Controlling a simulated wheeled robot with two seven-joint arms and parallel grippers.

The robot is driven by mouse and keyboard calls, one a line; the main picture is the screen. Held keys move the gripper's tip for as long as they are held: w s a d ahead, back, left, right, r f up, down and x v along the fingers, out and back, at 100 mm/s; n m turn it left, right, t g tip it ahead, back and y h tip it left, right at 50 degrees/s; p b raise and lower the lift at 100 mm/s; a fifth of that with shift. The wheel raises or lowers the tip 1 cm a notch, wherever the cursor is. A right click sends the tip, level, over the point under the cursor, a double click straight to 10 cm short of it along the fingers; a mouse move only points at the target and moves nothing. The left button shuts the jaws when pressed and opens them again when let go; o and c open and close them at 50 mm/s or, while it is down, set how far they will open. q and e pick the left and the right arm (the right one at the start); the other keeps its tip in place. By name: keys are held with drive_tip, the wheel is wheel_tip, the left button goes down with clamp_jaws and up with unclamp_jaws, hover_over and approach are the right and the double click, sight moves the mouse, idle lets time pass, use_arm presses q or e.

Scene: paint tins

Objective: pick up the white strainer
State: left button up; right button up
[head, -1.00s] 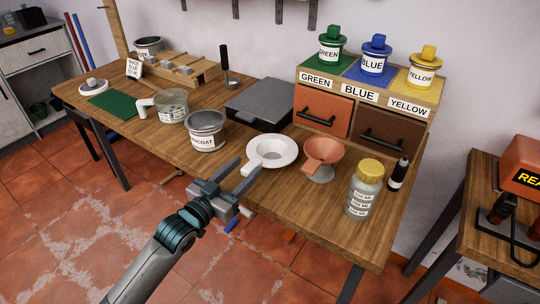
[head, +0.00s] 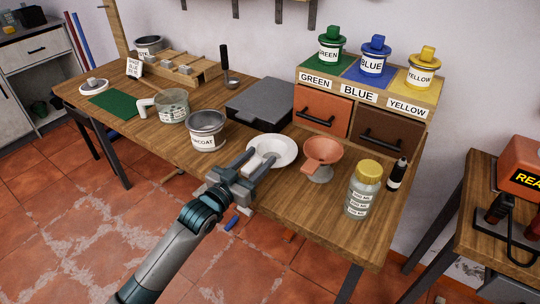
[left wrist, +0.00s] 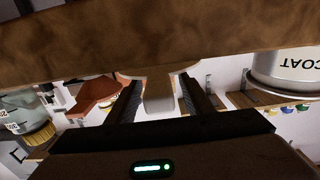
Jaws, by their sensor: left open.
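The white strainer (head: 286,147) is a wide shallow bowl lying near the front edge of the table, with its handle pointing toward my left gripper. My left gripper (head: 261,158) is open at the table's front edge, its two fingers reaching toward the strainer on either side of the handle. In the left wrist view the pale handle (left wrist: 158,97) shows between the two dark fingers (left wrist: 160,98), with gaps on both sides. That view hides most of the bowl. My right gripper is not in view.
An orange strainer (head: 323,150) stands right of the white one, and a grey tin (head: 206,128) stands left. A jar with a yellow lid (head: 363,188) is farther right. A dark flat box (head: 260,103) lies behind. The front edge of the wooden table (head: 290,205) is close under my gripper.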

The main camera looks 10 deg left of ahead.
use_arm(q)
drive_tip(key=shift+w+d, duration=0.15)
drive_tip(key=shift+w, duration=0.3)
clamp_jaws()
drive_tip(key=shift+r, duration=0.1)
wheel_tip(320, 180, up, 10)
idle(0.7)
idle(0.4)
